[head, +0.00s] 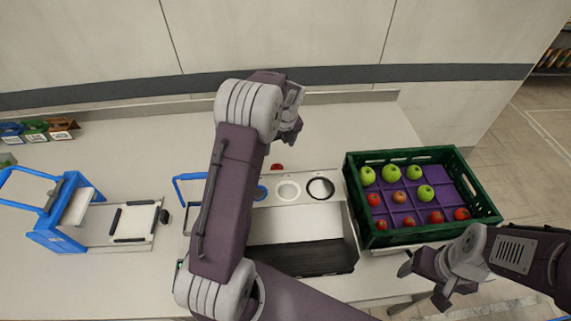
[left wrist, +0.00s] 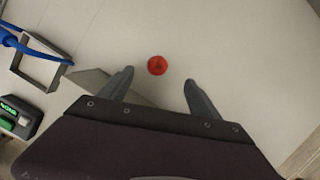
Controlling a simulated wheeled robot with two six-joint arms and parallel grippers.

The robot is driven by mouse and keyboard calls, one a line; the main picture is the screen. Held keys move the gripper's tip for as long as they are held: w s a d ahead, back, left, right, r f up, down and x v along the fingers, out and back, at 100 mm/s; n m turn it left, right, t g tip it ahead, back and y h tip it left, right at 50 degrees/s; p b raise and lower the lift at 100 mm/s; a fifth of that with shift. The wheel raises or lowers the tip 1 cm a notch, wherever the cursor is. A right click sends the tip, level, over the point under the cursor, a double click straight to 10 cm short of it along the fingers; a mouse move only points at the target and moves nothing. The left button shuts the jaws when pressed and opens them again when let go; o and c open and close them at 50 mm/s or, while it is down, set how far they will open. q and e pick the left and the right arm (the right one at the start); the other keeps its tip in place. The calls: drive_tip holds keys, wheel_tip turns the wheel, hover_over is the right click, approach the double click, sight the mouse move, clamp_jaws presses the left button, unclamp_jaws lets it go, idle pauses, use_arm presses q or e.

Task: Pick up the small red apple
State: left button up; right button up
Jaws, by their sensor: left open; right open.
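A small red apple (head: 277,167) lies on the white counter behind the metal sorting unit, partly hidden in the head view. It also shows in the left wrist view (left wrist: 157,65), alone on the bare surface. My left gripper (left wrist: 158,77) is open and empty. In that view the apple appears between and slightly beyond its fingertips, with no contact visible; how far apart they are in height I cannot tell. My left arm covers the middle of the head view. My right gripper (head: 422,287) is open and empty at the lower right, in front of the crate.
A green crate (head: 480,218) with purple dividers holds several green and red apples at right. The sorting unit (head: 325,215) with round holes stands mid-counter. A blue-handled device (head: 72,205) is at left, small coloured boxes (head: 36,130) behind. The counter behind the unit is mostly clear.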

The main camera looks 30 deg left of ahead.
use_arm(q)
drive_tip(key=b, duration=0.5)
approach(277, 167)
drive_tip(key=shift+a+f, duration=0.15)
drive_tip(key=shift+f, duration=0.55)
drive_tip(key=shift+w+f+p, duration=0.1)
drive_tip(key=shift+f+p, duration=0.1)
drive_tip(key=shift+p, duration=0.1)
drive_tip(key=x, duration=0.3)
drive_tip(key=shift+s+a, duration=0.1)
drive_tip(key=shift+s, duration=0.15)
drive_tip(key=shift+w+f, duration=0.1)
drive_tip(key=shift+f, duration=0.05)
drive_tip(key=p+x, duration=0.1)
drive_tip(key=x, duration=0.3)
drive_tip(key=shift+w+f, duration=0.2)
drive_tip(key=shift+f, duration=0.35)
drive_tip(key=shift+r, duration=0.1)
drive_tip(key=c, duration=1.4)
